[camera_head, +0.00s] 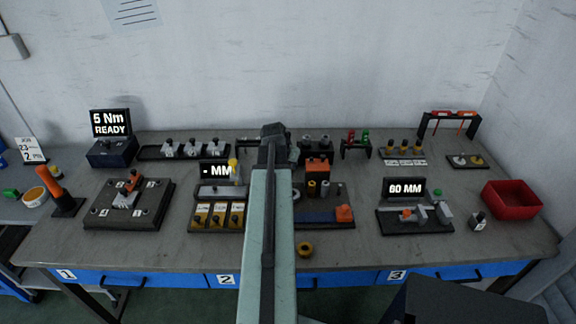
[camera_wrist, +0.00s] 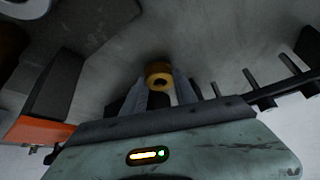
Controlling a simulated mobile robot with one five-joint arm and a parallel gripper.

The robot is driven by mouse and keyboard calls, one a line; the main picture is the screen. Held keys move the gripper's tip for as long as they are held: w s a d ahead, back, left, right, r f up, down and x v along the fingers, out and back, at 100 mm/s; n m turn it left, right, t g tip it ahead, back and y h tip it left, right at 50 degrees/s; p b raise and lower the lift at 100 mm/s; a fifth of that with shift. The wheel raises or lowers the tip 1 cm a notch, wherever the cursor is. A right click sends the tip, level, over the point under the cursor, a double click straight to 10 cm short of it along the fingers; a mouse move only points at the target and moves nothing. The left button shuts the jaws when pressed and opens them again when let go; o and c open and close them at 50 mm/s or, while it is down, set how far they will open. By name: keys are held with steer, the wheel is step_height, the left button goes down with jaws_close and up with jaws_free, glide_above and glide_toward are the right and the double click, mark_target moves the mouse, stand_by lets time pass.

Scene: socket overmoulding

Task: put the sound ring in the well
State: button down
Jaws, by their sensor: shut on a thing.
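My gripper (camera_wrist: 160,92) is shut on a brass-coloured ring (camera_wrist: 160,76) with a dark hole, held between its two grey fingers in the wrist view. In the head view my arm hides the gripper and the held ring. I cannot tell for sure which opening is the well.
A black rack (camera_head: 404,157) with several brass pieces stands at the back right. A red bin (camera_head: 511,200) is at the right end. A "60 MM" display (camera_head: 404,188) stands over another fixture. A dark block with an orange part (camera_wrist: 40,130) fills the wrist view's left.

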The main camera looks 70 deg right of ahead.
step_height(320, 180, up, 10)
steer(key=p, duration=0.9)
steer(key=s+a+r+m+g+y+p, duration=0.1)
steer(key=s+a+r+m+g+p, duration=0.2)
steer(key=s+a+r+m+p, duration=0.4)
step_height(320, 180, up, 4)
steer(key=s+a+p, duration=0.1)
steer(key=p, duration=0.2)
steer(key=shift+a+f+p, duration=0.25)
steer(key=shift+a+p, duration=0.05)
steer(key=shift+p, duration=0.1)
